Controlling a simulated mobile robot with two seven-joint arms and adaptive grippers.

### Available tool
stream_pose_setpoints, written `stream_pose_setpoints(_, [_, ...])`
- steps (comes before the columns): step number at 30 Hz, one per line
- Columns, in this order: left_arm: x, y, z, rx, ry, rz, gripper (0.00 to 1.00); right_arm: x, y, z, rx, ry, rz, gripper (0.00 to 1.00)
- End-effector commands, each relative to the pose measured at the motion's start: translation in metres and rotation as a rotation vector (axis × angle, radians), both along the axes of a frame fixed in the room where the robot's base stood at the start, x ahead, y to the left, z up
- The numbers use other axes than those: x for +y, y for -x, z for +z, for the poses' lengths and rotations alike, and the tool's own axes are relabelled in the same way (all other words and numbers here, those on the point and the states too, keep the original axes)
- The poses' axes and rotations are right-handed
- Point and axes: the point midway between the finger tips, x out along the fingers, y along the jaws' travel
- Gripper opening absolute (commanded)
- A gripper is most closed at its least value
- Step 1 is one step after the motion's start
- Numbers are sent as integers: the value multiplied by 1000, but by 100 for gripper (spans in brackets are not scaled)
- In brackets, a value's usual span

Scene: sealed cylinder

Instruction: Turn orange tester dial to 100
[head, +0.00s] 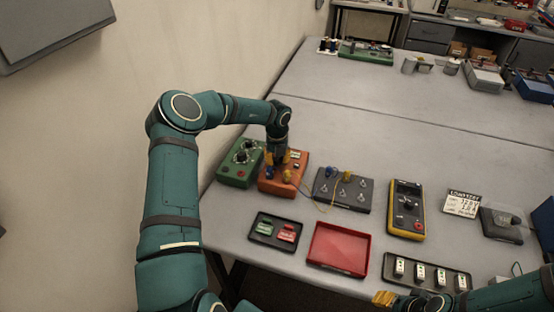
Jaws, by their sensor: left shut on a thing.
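The orange tester (268,185) stands near the left edge of the table, just right of the green box. My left gripper (275,160) reaches down onto the upper left part of the orange tester, fingers pointing down. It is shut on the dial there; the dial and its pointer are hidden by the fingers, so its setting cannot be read. A red and a pale knob or terminal show on the tester's face beside the gripper. My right gripper (384,298) shows only its yellow fingertips low in the view, by the dark tray; its opening cannot be made out.
A green box with dials (241,163) stands close on the left. A dark switch board (342,189) with wires is on the right, then a yellow multimeter (406,209). A black tray (261,239) and a red tray (339,249) lie in front.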

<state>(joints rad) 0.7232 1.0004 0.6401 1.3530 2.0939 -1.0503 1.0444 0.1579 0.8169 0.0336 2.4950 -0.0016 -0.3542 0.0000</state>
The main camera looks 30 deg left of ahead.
Motion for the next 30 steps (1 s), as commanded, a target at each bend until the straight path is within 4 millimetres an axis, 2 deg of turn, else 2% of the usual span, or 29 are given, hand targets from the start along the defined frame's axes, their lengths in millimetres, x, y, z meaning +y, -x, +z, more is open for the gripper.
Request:
stream_pose_setpoints(4, [0,0,0,1,1,0,0,0,0,0,0,0,0,43])
stream_pose_setpoints(5, [0,0,0,1,1,0,34,0,0,0,0,0,0,43])
stream_pose_setpoints(7, [0,0,0,1,1,1,59,0,0,0,0,0,0,43])
stream_pose_setpoints(16, [0,0,0,1,1,1,59,0,0,0,0,0,0,43])
stream_pose_setpoints(20, [0,0,7,-1,-1,1,59,0,0,0,0,0,0,43])
stream_pose_setpoints(23, [0,-1,21,-2,-2,0,59,0,0,0,0,0,0,43])
stream_pose_setpoints(30, [0,0,70,-3,-3,1,59,0,0,0,0,0,0,43])
